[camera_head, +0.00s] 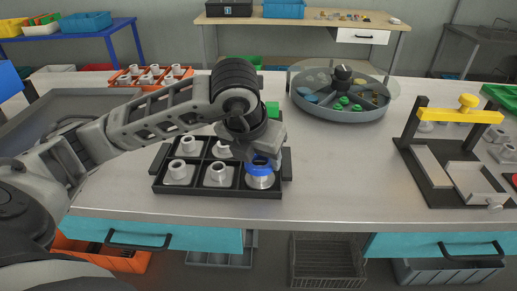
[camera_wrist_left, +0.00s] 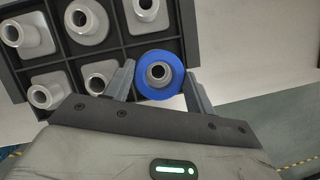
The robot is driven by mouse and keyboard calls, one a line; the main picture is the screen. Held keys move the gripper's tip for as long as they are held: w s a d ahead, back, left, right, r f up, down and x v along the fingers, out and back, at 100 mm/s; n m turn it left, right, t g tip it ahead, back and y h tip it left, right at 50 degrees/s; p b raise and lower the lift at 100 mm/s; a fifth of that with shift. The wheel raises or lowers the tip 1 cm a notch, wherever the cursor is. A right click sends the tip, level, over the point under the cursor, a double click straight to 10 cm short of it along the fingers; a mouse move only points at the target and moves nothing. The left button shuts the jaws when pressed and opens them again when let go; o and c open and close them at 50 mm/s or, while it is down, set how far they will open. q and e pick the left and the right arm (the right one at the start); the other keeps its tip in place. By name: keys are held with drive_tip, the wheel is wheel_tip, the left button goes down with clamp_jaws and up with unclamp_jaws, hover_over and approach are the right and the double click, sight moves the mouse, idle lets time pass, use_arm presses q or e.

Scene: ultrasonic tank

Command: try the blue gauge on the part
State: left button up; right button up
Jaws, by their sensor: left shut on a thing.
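The blue gauge (camera_head: 263,164) is a ring at the front right of a black compartment tray (camera_head: 212,192). My left gripper (camera_head: 261,158) is shut on the gauge from above, with a finger on either side of it in the left wrist view (camera_wrist_left: 159,84). A grey metal part (camera_head: 260,182) with a round flange and a hollow neck stands in the front right compartment, under the gauge. In the left wrist view the part's neck (camera_wrist_left: 158,73) shows inside the blue ring (camera_wrist_left: 160,91). I cannot tell how far down the neck the ring sits. My right gripper is not in view.
Other grey parts (camera_head: 179,170) stand in the tray. A round divided dish (camera_head: 340,112) with blue, green and brass-coloured pieces is behind right. A black fixture with a yellow bar (camera_head: 452,115) stands at right. The table between tray and fixture (camera_head: 345,170) is clear.

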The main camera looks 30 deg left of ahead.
sight(263, 183)
use_arm(q)
drive_tip(key=shift+f, duration=0.4)
drive_tip(key=shift+w+b, duration=0.1)
drive_tip(key=shift+b, duration=0.25)
idle(0.4)
drive_tip(key=shift+f, duration=0.15)
drive_tip(key=shift+f+b, duration=1.1)
drive_tip(key=shift+b, duration=0.2)
idle(0.6)
drive_tip(key=shift+f, duration=0.1)
idle(0.9)
